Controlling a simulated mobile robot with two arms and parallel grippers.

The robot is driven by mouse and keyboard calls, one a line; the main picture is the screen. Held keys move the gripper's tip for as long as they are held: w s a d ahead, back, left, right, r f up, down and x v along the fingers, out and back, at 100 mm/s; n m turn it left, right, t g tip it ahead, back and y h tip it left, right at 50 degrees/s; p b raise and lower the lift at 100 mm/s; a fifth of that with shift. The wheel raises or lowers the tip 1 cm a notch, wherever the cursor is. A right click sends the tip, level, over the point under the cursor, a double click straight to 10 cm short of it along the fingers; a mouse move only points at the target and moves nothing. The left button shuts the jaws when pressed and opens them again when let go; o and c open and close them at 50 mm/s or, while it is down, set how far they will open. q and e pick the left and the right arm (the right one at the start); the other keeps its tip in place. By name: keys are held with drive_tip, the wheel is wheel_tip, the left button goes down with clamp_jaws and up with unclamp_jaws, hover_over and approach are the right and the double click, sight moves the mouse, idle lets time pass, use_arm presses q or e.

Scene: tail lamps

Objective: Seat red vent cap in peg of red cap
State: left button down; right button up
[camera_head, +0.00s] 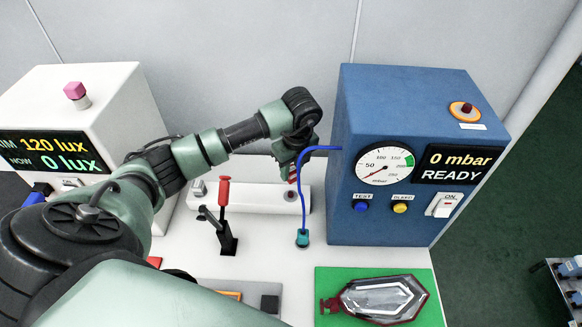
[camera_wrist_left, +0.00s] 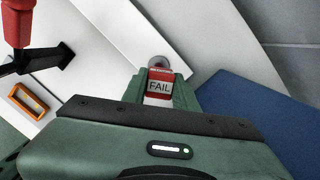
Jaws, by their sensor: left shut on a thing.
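My left gripper (camera_head: 293,170) is over the right end of a white bar on the table. A clear lamp with a dark red rim (camera_head: 385,298) lies on the green mat. A small red piece (camera_head: 331,304) sits at the lamp's left end; I cannot tell whether it is the red vent cap or joined to the lamp. My right gripper is out of view.
The blue pressure tester (camera_head: 345,215) stands right of my gripper, its blue hose ending in a teal fitting (camera_head: 302,238) on the table. A red-handled toggle clamp (camera_head: 224,205) stands left of the gripper. A white lux box (camera_head: 115,95) is at far left. An orange frame (camera_wrist_left: 28,101) lies nearby.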

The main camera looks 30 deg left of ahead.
sight(290, 192)
use_arm(q)
drive_tip(key=shift+a+f+b, duration=0.2)
drive_tip(key=shift+f+b, duration=0.3)
drive_tip(key=shift+f, duration=0.15)
wheel_tip(290, 192, down, 4)
drive_tip(key=b, duration=0.3)
drive_tip(key=shift+f, duration=0.25)
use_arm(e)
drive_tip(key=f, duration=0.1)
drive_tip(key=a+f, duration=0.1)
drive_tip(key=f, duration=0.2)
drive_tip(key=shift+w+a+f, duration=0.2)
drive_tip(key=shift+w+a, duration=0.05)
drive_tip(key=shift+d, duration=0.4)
use_arm(q)
drive_tip(key=shift+b, duration=0.35)
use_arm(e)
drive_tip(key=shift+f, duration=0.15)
use_arm(q)
drive_tip(key=shift+f+b, duration=1.05)
drive_tip(key=shift+f, duration=0.35)
drive_tip(key=shift+r, duration=0.15)
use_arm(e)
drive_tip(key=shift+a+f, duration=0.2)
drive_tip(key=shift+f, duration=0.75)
